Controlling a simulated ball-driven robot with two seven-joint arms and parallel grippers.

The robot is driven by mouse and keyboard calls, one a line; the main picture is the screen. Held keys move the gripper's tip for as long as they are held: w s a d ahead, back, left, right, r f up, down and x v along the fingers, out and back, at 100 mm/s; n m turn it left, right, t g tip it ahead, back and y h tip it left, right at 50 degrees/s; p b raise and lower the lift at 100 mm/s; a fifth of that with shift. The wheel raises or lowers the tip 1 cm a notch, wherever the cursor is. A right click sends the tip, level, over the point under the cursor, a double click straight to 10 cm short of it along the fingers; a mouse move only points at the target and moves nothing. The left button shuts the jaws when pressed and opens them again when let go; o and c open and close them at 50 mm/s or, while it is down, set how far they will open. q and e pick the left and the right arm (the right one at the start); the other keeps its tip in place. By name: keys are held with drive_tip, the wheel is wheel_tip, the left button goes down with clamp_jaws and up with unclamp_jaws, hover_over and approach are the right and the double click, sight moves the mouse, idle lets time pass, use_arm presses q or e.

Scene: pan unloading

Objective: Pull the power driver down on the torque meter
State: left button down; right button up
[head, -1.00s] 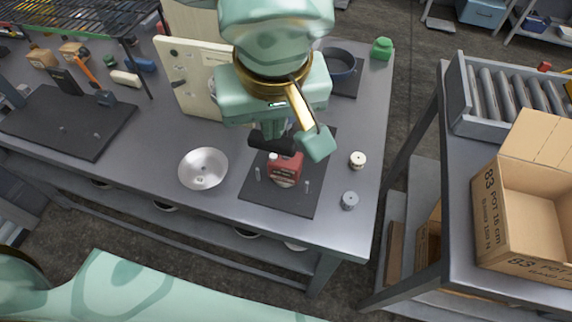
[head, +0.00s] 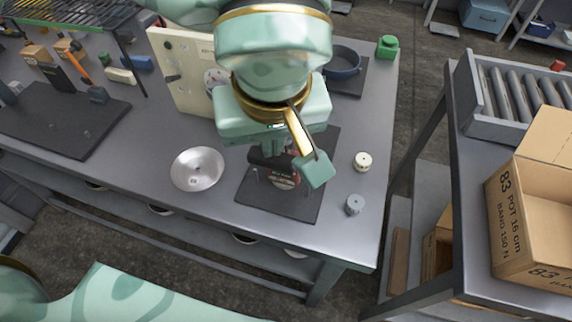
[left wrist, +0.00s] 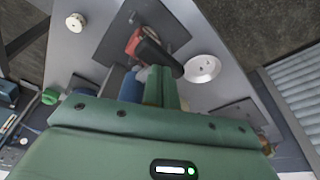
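My left gripper (head: 272,147) is pointed down over the black mat (head: 300,212) in the head view. Its fingers (left wrist: 161,80) look closed on a black bar-like part (left wrist: 160,55), which I take for the power driver; in the head view this dark part (head: 266,159) lies just below the fingers. A red body (left wrist: 133,41) with a round printed label (head: 284,181) stands on the mat under it. I cannot tell whether red and black parts are one piece. A cream panel (head: 172,60) with a round dial (head: 214,78) stands behind, partly hidden by my arm. My right gripper is out of view.
A metal bowl (head: 197,170) stands left of the mat. A cream knob (head: 362,161) and a grey knob (head: 354,204) stand on its right. A blue pan (head: 343,62) lies behind my arm. A cardboard box (head: 540,215) stands on the right-hand bench.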

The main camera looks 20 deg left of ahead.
use_arm(q)
drive_tip(key=shift+r, duration=0.1)
drive_tip(key=shift+f+b, duration=0.25)
drive_tip(key=shift+b, duration=0.15)
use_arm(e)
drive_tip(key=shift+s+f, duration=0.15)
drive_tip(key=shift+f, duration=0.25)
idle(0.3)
use_arm(q)
drive_tip(key=shift+r, duration=0.1)
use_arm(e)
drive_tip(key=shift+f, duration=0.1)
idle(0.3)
